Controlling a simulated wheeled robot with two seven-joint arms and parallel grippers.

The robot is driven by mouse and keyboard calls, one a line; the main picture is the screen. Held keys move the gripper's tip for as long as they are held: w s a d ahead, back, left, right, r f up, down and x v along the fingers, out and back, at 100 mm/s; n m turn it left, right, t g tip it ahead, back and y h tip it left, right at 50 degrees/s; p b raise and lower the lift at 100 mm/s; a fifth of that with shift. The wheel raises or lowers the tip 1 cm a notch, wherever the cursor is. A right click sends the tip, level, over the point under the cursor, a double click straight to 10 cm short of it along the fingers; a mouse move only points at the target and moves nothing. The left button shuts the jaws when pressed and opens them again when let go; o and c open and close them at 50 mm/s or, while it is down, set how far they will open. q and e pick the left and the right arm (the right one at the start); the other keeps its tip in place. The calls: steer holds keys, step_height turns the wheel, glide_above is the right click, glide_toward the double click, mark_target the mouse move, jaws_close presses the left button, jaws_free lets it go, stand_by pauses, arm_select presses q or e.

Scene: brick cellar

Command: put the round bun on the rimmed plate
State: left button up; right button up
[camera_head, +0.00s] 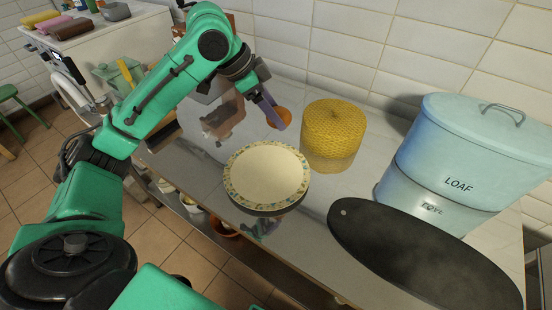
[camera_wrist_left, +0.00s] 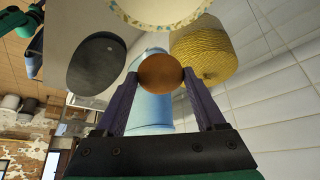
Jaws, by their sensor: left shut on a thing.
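The round bun (camera_head: 281,117) is brown-orange and sits between the fingertips of my left gripper (camera_head: 272,113), behind the plate in the head view. In the left wrist view the bun (camera_wrist_left: 160,73) is gripped between the two purple fingers of the left gripper (camera_wrist_left: 160,80). The rimmed plate (camera_head: 266,173) is cream with a patterned rim and lies empty on the shiny counter. In the left wrist view part of the plate (camera_wrist_left: 160,8) shows at the top edge. The bun is apart from the plate. My right gripper is not in view.
A yellow woven round container (camera_head: 334,132) stands right of the bun, close to it. A blue loaf bin (camera_head: 467,155) and a dark oval board (camera_head: 420,258) are farther right. A tiled wall (camera_head: 345,45) bounds the counter (camera_head: 200,168) behind.

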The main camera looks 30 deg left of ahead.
arm_select(q)
steer(key=f, duration=0.6)
steer(key=s+f, duration=0.1)
steer(key=f, duration=1.2)
steer(key=shift+s+p, duration=0.15)
steer(key=shift+p, duration=0.2)
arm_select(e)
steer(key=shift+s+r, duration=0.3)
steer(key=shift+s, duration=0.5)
arm_select(q)
steer(key=o, duration=1.3)
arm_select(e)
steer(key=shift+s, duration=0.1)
arm_select(q)
steer(key=shift+r, duration=0.1)
steer(key=shift+s+a+r, duration=0.1)
steer(key=shift+a+r, duration=0.1)
steer(key=shift+r, duration=0.1)
steer(key=b+v, duration=0.1)
steer(key=v, duration=1)
steer(key=shift+s, duration=0.15)
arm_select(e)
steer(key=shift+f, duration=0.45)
